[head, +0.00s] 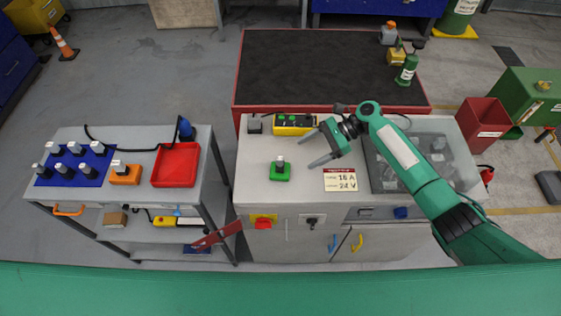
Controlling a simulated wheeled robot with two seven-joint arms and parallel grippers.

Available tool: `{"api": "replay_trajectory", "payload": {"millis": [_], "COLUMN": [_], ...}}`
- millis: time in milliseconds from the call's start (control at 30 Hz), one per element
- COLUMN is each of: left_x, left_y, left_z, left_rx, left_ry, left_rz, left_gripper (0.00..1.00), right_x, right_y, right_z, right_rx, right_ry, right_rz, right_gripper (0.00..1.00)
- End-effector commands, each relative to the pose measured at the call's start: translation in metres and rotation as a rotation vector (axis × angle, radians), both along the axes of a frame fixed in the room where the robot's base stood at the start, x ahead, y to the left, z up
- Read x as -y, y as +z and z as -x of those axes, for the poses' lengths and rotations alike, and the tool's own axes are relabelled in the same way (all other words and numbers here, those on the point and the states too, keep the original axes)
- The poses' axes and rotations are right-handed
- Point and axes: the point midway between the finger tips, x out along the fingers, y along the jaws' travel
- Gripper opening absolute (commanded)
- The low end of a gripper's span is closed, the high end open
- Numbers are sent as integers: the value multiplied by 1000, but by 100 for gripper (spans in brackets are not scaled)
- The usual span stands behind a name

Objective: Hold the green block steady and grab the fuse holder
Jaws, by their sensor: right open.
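The green block (280,175) sits on the pale top of the middle cabinet, left of its centre. A small grey and dark fuse holder (281,161) stands upright in it. My right gripper (303,152) reaches in from the right, a little to the right of the block and the fuse holder. Its two fingers are spread and point left, with nothing between them. It looks apart from both; its exact height over the cabinet top is hard to tell. My left gripper is not in view.
Left, a grey cart (140,135) carries a blue mat (75,165) with several similar holders, an orange block (125,174) and a red tray (176,165). A yellow control box (294,124) lies behind the green block. A label plate (340,180) is to its right.

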Motion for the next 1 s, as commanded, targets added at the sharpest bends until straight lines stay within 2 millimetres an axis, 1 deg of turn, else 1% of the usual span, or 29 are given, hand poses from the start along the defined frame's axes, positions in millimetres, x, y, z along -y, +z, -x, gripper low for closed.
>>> {"api": "replay_trajectory", "payload": {"millis": [167, 467, 500, 700, 833, 1000], "left_x": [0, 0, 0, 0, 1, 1], "left_y": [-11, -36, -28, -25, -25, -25], "left_z": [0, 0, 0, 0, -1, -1], "left_rx": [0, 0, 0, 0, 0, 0], "left_ry": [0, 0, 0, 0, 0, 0], "left_rz": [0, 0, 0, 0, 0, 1], "left_gripper": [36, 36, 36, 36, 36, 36], "right_x": [-15, -52, -57, -75, -80, -82], "right_y": [-12, -34, -31, -42, -45, -47], "right_z": [5, 17, 18, 23, 25, 26], "right_rx": [-1, 1, -2, 0, 1, 1], "right_ry": [1, 2, 2, 1, 0, 0], "right_rz": [-2, -1, -2, -1, -1, 0], "right_gripper": [74, 74, 74, 74, 74, 74]}}
